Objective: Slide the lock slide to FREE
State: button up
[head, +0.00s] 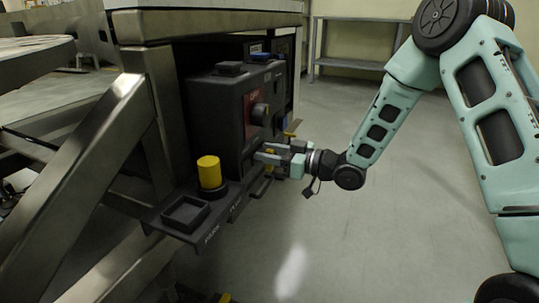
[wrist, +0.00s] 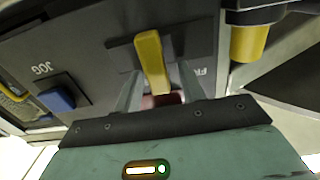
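The lock slide shows in the wrist view as a yellow tab (wrist: 150,60) standing out of a dark slot in the grey panel (wrist: 90,50). A partly hidden label beginning "FR" (wrist: 202,72) is to the right of the tab. My gripper (wrist: 160,80) has its two fingers apart, one on each side of the tab, with visible gaps. I cannot tell whether either finger touches it. In the head view my gripper (head: 262,153) is at the lower front of the dark control box (head: 228,115), and its fingers hide the slide there.
A blue button (wrist: 58,99) marked JOG is at left. A metal table (head: 210,24) overhangs the box. Floor at right is clear.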

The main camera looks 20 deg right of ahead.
aim_at(246, 158)
grip_shut()
jog(key=shift+s+a+f, duration=0.1)
jog(key=shift+s+a, duration=1.4)
jog(key=shift+s, duration=0.25)
grip_release()
